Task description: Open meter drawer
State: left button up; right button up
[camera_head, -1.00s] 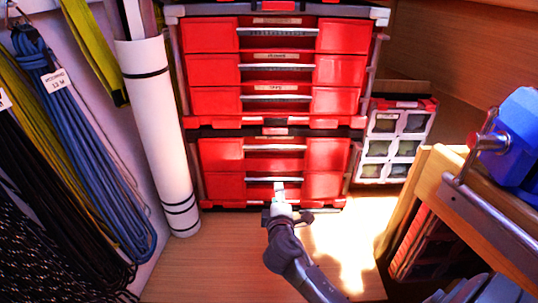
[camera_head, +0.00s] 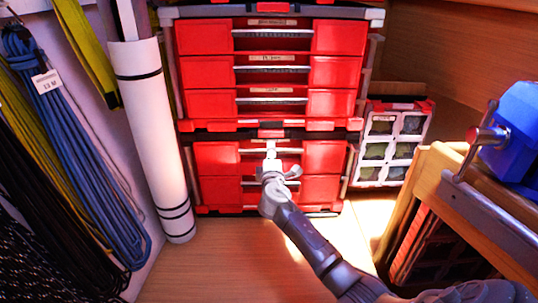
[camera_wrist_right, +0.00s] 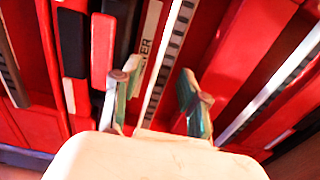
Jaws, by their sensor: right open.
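The red tool chest has a lower unit (camera_head: 215,190) with two drawers, all looking shut. My right gripper (camera_head: 271,158) is in front of the lower unit's upper drawer (camera_head: 323,156), hiding the middle of its handle. In the right wrist view the right gripper (camera_wrist_right: 158,97) is open and empty. A slotted metallic handle bar (camera_wrist_right: 167,62) runs between its fingers. A label (camera_wrist_right: 146,42), partly hidden, ends in letters like "TER". I cannot tell whether the fingers touch the bar. My left gripper is not in view.
A red upper unit (camera_head: 205,72) with three drawers sits above. An organizer case (camera_head: 392,145) is at the right, behind a wooden bench (camera_head: 432,185) with a blue tool (camera_head: 518,125). The floor is clear in front.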

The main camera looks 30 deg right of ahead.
jog(key=shift+w+d, duration=0.2)
jog(key=shift+w, duration=0.1)
grip_shut()
